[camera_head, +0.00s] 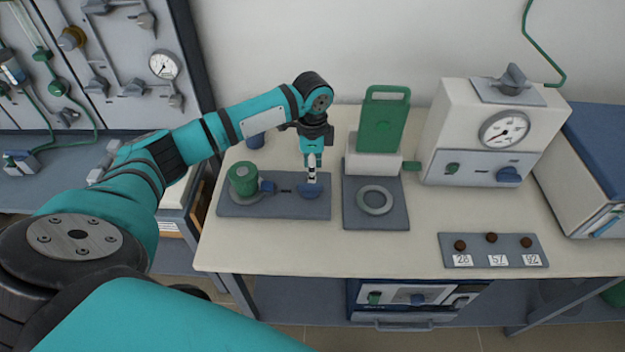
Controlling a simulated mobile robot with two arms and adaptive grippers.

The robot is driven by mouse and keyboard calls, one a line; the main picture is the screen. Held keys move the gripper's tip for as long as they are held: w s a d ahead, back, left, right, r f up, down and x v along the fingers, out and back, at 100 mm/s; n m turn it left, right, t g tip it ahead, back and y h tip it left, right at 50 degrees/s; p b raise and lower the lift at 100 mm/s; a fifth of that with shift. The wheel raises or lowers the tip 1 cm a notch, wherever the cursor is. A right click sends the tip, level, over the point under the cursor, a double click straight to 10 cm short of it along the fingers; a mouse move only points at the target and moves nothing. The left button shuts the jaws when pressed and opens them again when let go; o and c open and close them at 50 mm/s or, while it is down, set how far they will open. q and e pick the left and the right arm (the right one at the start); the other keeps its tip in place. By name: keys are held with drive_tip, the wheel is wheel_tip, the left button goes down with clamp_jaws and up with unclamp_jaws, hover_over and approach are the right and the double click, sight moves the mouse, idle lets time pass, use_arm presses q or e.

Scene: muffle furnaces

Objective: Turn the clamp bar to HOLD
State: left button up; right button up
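A grey plate (272,210) lies on the bench. On its left stands a green cylinder (243,178) on a grey round base, with a small blue piece (267,187) beside it. On its right is a blue rounded part (311,191). Which of these is the clamp bar, and any HOLD mark, is too small to tell. My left gripper (312,177) points down right above the blue rounded part, its fingertips close together at its top. Whether they touch or grip it cannot be made out. My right gripper is not in view.
Right of the plate is another grey plate (352,219) with a ring (375,200), and a green panel (382,122) on a white block behind. A white gauge box (478,130) and a numbered strip (490,248) stand further right. The bench front is clear.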

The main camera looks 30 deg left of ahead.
sight(312, 184)
use_arm(q)
wheel_tip(312, 184, down, 6)
drive_tip(key=shift+r, duration=0.1)
clamp_jaws()
idle(0.4)
